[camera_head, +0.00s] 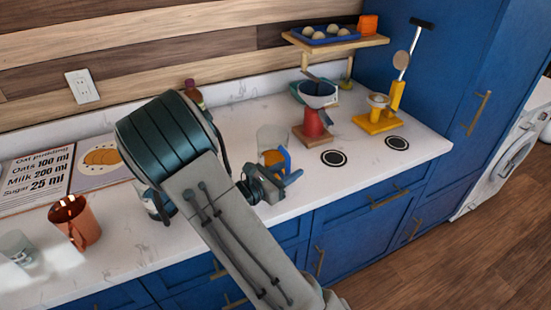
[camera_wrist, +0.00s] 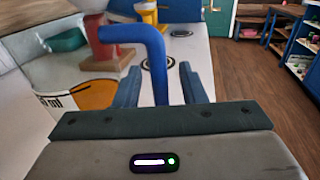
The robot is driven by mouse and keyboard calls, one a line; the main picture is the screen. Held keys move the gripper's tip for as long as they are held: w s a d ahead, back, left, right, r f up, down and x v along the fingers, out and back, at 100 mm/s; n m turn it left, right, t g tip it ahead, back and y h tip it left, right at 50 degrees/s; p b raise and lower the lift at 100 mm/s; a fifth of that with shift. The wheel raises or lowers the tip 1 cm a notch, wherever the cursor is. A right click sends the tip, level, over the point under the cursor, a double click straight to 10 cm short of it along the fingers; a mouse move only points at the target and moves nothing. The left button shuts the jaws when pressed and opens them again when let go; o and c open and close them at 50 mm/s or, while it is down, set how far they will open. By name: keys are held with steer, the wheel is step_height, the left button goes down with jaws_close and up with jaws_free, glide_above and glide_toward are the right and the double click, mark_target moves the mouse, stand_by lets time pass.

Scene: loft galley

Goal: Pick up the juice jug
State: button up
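The juice jug (camera_head: 270,140) is clear, with orange juice low inside and a blue handle. It stands upright on the counter, just beyond my gripper (camera_head: 289,181). In the wrist view, the jug's clear body with juice (camera_wrist: 95,94) is at the left, and its blue handle rises in the middle. My gripper (camera_wrist: 160,82) is open there, one finger on each side of the handle, with visible gaps. The far ends of the fingers are hard to judge in the head view. My arm hides part of the counter left of the jug.
A red-based scale (camera_head: 313,122) and a yellow stand (camera_head: 379,115) are right of the jug, with two dark round discs nearby. A shelf (camera_head: 340,45) holds a blue tray. A copper mug (camera_head: 75,222) and glass (camera_head: 18,248) stand left. The counter's front edge is close.

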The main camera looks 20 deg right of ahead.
jaws_close()
